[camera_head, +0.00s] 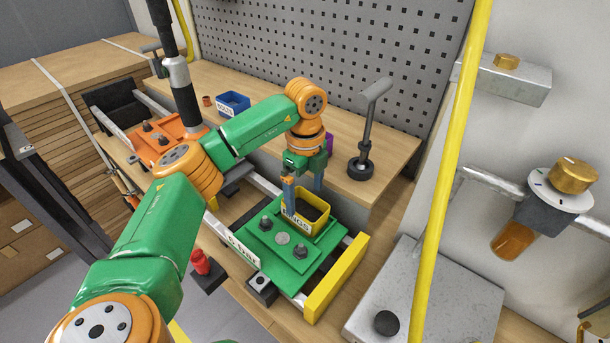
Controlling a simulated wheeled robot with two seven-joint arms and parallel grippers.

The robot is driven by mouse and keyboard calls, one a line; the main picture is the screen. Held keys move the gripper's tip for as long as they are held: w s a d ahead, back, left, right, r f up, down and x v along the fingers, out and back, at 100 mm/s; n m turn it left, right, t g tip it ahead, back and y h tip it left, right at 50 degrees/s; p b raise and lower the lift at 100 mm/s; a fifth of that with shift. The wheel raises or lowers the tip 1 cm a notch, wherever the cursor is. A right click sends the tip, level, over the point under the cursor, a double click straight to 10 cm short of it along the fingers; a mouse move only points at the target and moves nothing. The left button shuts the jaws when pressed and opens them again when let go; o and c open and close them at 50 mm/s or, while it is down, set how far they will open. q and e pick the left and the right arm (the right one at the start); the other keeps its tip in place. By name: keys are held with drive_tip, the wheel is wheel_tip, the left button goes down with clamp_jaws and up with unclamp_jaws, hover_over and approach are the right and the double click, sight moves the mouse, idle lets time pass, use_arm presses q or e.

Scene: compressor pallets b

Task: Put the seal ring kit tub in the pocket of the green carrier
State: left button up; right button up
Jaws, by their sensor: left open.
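The seal ring kit tub (325,222) is a yellow open box with a dark inside and a partly covered white label. It stands upright at the back of the green carrier (276,262), a flat green plate with dark knobs and a round grey disc. Whether its base is fully down in the pocket is hidden. My left gripper (303,198) points down at the tub, open, one finger in front of its left side and the other towards its back. Contact cannot be told. My right gripper is not in view.
The green carrier rests on a rail with a yellow end stop (336,278). An orange carrier (172,143) stands further left. A blue bin (232,104) and a dark stand (362,165) are on the wooden bench behind. A yellow pole (448,170) rises at the right.

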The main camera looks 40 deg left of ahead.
sight(305, 213)
use_arm(q)
wheel_tip(305, 213, up, 8)
drive_tip(key=shift+p, duration=0.35)
